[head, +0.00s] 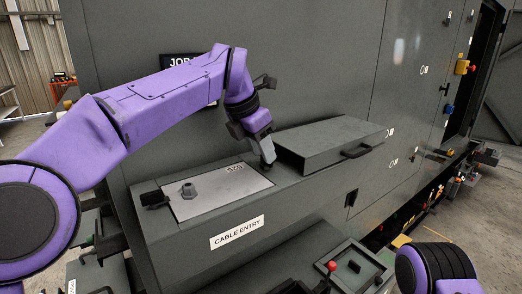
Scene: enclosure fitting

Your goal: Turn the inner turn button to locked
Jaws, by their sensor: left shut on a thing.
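The light grey gland plate (222,191) lies on the cable entry box, with a grey cable gland (188,190) standing on it. A black turn button (154,199) sits at the plate's left end. My left gripper (267,159) points down at the plate's right end, by the closed grey box. It is shut on the inner turn button there, which the fingers hide, so I cannot tell which way it is turned. My right gripper is out of view; only a purple part of my right arm shows at the lower right.
A grey box with a black handle (357,152) stands right of the left gripper. The box front carries a "CABLE ENTRY" label (237,232). Below is a tray (345,251) with a red knob (332,266). The tall enclosure wall (310,80) rises close behind.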

